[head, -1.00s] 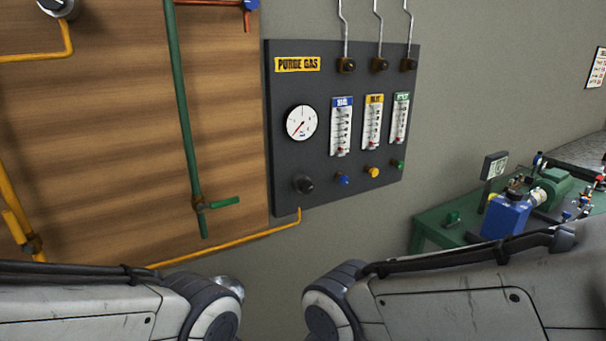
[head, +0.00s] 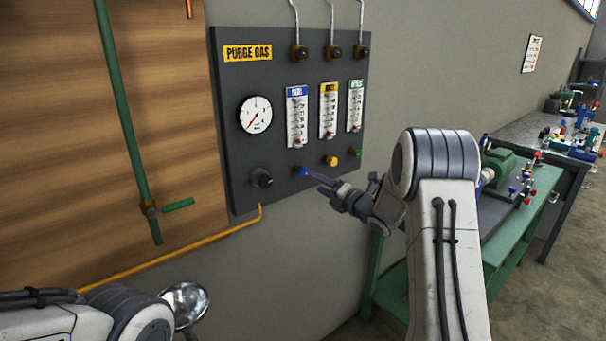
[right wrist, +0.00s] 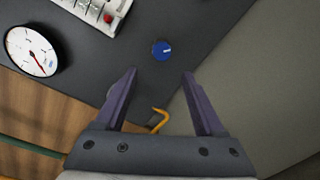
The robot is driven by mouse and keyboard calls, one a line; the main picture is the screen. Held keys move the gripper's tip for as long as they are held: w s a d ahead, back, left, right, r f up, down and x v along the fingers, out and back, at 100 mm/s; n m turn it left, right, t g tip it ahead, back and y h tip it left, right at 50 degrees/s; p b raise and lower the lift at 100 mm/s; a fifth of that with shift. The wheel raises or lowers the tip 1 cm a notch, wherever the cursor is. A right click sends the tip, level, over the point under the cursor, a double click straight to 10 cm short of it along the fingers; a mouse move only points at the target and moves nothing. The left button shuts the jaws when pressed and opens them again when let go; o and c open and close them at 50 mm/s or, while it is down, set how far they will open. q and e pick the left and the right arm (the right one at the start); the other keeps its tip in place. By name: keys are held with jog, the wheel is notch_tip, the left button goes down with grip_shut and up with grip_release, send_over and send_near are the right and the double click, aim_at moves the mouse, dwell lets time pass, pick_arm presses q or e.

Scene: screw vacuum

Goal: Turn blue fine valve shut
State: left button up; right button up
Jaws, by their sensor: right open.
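The blue fine valve knob (head: 303,171) sits low on the dark purge gas panel (head: 235,80), below the blue-labelled flowmeter (head: 297,116). My right gripper (head: 318,178) is close to the knob in the head view, its fingers pointing at it. In the right wrist view the gripper (right wrist: 158,82) is open and empty. The blue knob (right wrist: 162,50) lies beyond the fingertips, about midway between them, with a white mark on its face. The fingers do not appear to touch it. My left arm is at the lower left, but its gripper is not seen.
The yellow knob (head: 331,161) and green knob (head: 355,153) are to the right of the blue one. A black regulator knob (head: 262,178) is to its left, below the gauge (head: 255,115). A green workbench (head: 520,230) stands at the right.

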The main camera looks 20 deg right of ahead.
aim_at(305, 173)
jog(key=shift+n+y, duration=0.4)
jog(key=shift+n, duration=0.2)
jog(key=p+x, duration=0.1)
jog(key=x, duration=0.1)
jog(key=d+p+x, duration=0.1)
jog(key=x, duration=0.2)
jog(key=p+x, duration=0.1)
jog(key=x, duration=0.2)
jog(key=shift+w+d+r+p, duration=0.1)
jog(key=shift+w+r+p, duration=0.05)
jog(key=shift+w+p, duration=0.3)
jog(key=shift+w, duration=0.5)
grip_shut()
